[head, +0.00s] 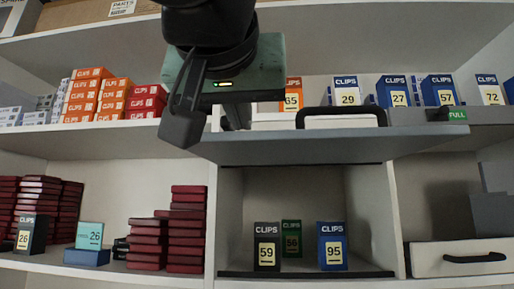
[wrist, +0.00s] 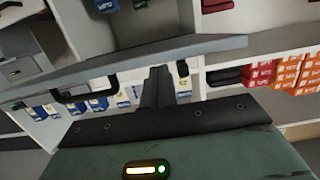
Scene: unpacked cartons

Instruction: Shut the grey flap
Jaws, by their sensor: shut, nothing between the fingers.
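The grey flap (head: 300,148) stands open in the head view, jutting out roughly level above the middle compartment. Its black handle (head: 343,111) is on its top side. In the wrist view the flap (wrist: 190,50) crosses the picture as a long grey slab, with the handle (wrist: 84,88) to the left. My gripper (head: 183,126) is shut and empty, by the flap's left end in the head view. In the wrist view its dark fingers (wrist: 158,82) reach toward the flap's edge. I cannot tell whether they touch it. My wrist hides part of the upper shelf.
Clips boxes 59 (head: 267,247), 56 (head: 291,238) and 95 (head: 332,246) stand inside the compartment under the flap. Stacked dark red boxes (head: 187,230) fill the shelf to the left. A white drawer (head: 459,258) with a black handle is at the lower right.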

